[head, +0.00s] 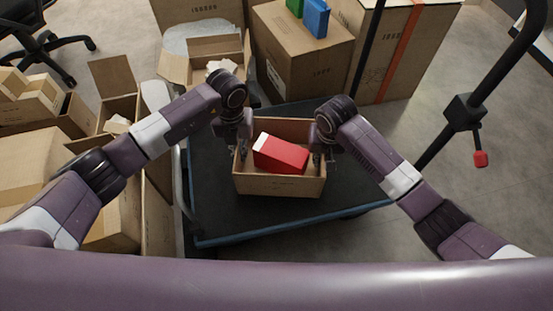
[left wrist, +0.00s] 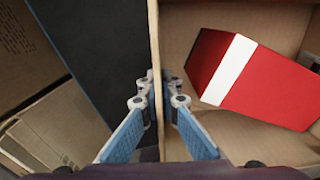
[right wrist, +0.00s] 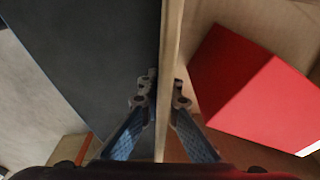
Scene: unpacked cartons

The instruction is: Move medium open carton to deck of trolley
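The open carton (head: 280,186) is brown cardboard with a red box (head: 281,154) with a white band lying inside. It is over the dark deck (head: 225,215) of the trolley; I cannot tell whether its bottom touches the deck. My left gripper (head: 243,150) is at the carton's left wall, with its fingers on both sides of that wall (left wrist: 153,40), closed on it. My right gripper (head: 322,155) is closed the same way on the right wall (right wrist: 172,40). The red box also shows in the left wrist view (left wrist: 265,85) and the right wrist view (right wrist: 250,90).
A large closed carton (head: 300,60) with green and blue boxes on top and an open carton (head: 205,68) stand behind. More cartons (head: 115,105) crowd the left. The trolley handle (head: 500,70) rises at the right. Bare deck lies left and in front of the carton.

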